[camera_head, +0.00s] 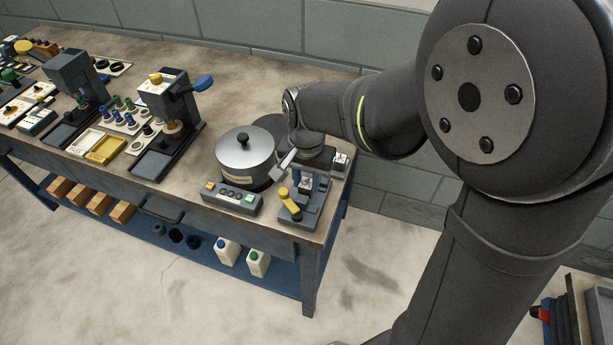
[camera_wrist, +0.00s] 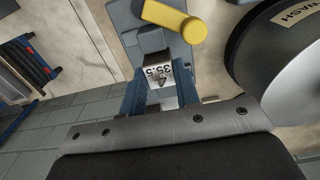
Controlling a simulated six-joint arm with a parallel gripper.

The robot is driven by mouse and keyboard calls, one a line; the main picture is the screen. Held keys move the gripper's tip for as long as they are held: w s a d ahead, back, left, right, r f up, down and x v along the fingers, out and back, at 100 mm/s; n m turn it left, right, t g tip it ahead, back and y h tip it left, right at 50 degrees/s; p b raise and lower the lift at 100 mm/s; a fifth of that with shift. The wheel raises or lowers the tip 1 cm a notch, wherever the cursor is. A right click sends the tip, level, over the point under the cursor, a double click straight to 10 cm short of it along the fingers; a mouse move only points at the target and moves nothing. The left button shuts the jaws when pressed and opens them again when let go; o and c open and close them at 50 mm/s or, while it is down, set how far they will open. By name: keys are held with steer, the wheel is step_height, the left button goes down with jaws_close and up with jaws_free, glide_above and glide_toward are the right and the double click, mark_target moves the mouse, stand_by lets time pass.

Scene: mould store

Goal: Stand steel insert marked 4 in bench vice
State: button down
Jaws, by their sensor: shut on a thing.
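The bench vice (camera_head: 307,214) stands at the bench's right front corner, with a yellow handle (camera_head: 288,200). In the wrist view, the grey vice body (camera_wrist: 180,48) and yellow handle (camera_wrist: 178,20) are at the top. My gripper (camera_wrist: 160,82) points down at the vice, its blue fingers shut on a pale steel insert (camera_wrist: 158,71). The insert's face reads 35.5, with a dark mark below that may be an inverted 4. In the head view the insert (camera_head: 306,183) is small between the fingers, at the vice jaws. Whether it touches or is seated in the jaws is unclear.
Another small block (camera_head: 341,159) is at the bench's right edge. Presses and trays fill the left.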

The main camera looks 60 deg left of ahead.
steer(key=shift+f, duration=0.7)
steer(key=c, duration=0.6)
jaws_free()
steer(key=shift+r, duration=3.8)
steer(key=shift+f, duration=0.1)
steer(key=shift+f, duration=3.25)
